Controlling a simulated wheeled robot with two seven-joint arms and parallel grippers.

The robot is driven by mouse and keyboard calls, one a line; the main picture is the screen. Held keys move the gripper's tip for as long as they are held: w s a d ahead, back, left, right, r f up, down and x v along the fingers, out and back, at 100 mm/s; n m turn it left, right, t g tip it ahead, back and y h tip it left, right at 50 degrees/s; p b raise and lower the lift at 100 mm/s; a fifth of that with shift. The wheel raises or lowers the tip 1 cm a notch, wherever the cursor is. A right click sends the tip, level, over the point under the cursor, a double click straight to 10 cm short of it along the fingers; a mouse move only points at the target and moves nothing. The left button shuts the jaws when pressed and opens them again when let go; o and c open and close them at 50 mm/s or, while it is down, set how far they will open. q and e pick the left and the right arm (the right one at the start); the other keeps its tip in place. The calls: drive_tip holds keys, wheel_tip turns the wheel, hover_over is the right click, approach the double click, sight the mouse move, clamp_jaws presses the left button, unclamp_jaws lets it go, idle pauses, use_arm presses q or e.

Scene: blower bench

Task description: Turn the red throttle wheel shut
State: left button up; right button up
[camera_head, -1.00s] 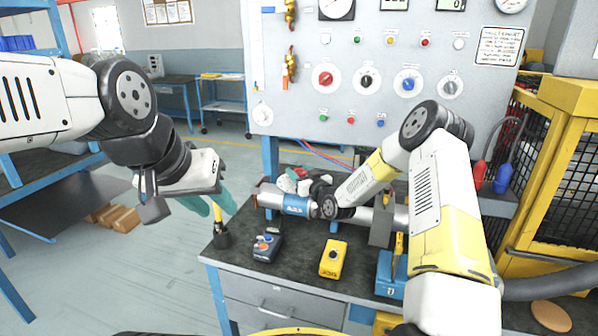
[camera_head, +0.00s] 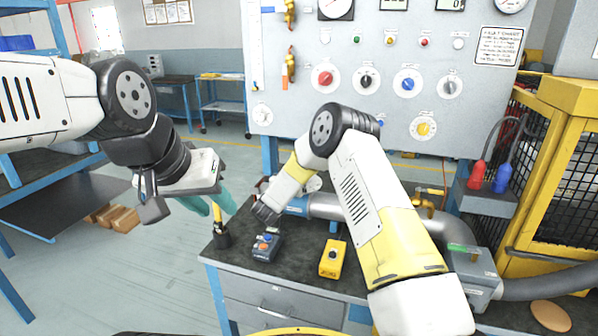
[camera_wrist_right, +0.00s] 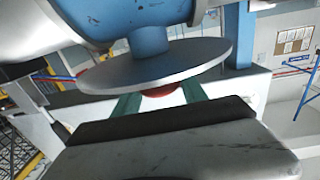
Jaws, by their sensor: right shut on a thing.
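In the right wrist view, the red throttle wheel (camera_wrist_right: 162,91) shows as a small red part under a grey metal disc (camera_wrist_right: 200,66). The disc sits on the blue stem of the blue pipe body (camera_wrist_right: 140,10). My right gripper (camera_wrist_right: 160,98) has its green fingers on both sides of the red wheel and is shut on it. In the head view my right arm hides the wheel and those fingers; part of the blue pipe section (camera_head: 297,206) shows. My left gripper (camera_head: 220,205) is open and empty, its teal fingers apart, left of the bench.
A dark control box (camera_head: 265,248) and a yellow box (camera_head: 333,259) stand on the bench top (camera_head: 300,262). A black cup with a yellow-handled tool (camera_head: 222,238) is at the left edge. A gauge panel (camera_head: 330,105) stands behind, a yellow cage (camera_head: 560,160) at right.

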drive_tip(key=m+g+h, duration=0.2)
drive_tip(key=m+h, duration=0.1)
drive_tip(key=m+g+h, duration=0.3)
drive_tip(key=h, duration=0.1)
drive_tip(key=shift+g+h, duration=0.4)
drive_tip(key=o, duration=1.4)
drive_tip(key=shift+c, duration=0.2)
drive_tip(key=v, duration=0.7)
drive_tip(key=shift+s+a, duration=0.25)
drive_tip(key=shift+a, duration=0.05)
